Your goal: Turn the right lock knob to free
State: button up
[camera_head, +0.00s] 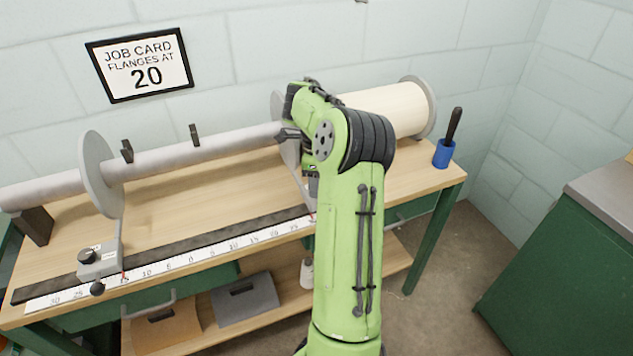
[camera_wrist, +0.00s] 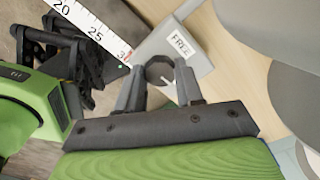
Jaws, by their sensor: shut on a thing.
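The right lock knob (camera_wrist: 158,70) is dark and many-sided in the wrist view. It sits on a light grey block (camera_wrist: 199,65) with a white FREE label (camera_wrist: 181,43). A small white mark shows at the knob's lower right edge, while the label is to its upper right. My gripper (camera_wrist: 161,78) has one finger on each side of the knob and is shut on it. In the head view my arm hides this knob and the gripper's fingertips. The left lock knob (camera_head: 88,256) stands on its own grey block at the left.
The ruler (camera_head: 190,259) runs along the bench front; its end near 30 lies beside the block in the wrist view (camera_wrist: 98,33). A grey flange (camera_head: 98,172) stands on the roller at left. A cream roll (camera_head: 389,107) and blue holder (camera_head: 443,153) are at right.

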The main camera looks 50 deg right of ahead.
jog(key=n+p, duration=0.1)
jog(key=n, duration=0.3)
jog(key=shift+r, duration=0.1)
jog(key=n+p, duration=0.2)
jog(key=n, duration=0.2)
jog(key=shift+n, duration=0.3)
jog(key=n+p, duration=0.2)
jog(key=n, duration=0.2)
jog(key=shift+n+p, duration=0.3)
jog(key=shift+p, duration=0.05)
jog(key=shift+n+p, duration=0.95)
jog(key=shift+n, duration=1.35)
jog(key=o, duration=1)
jog(key=shift+s, duration=0.1)
jog(key=shift+o, duration=0.2)
